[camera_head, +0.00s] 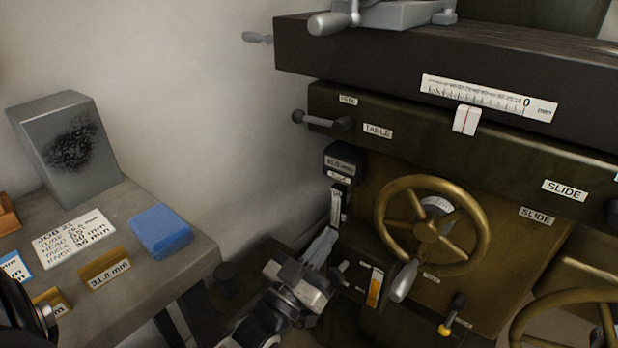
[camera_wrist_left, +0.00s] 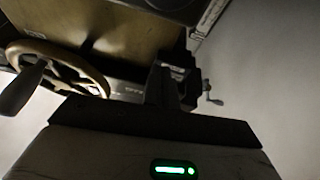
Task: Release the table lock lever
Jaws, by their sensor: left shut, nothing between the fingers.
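The table lock lever (camera_head: 320,121) is a dark lever with a ball end at the left of the green machine front. I cannot make out the lock lever there. My right gripper is in neither view.
A brass handwheel (camera_head: 432,226) with a grey handle stands right of my left gripper; it also shows in the left wrist view (camera_wrist_left: 70,60). A bench (camera_head: 195,262) with a blue block (camera_head: 160,230) stands left.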

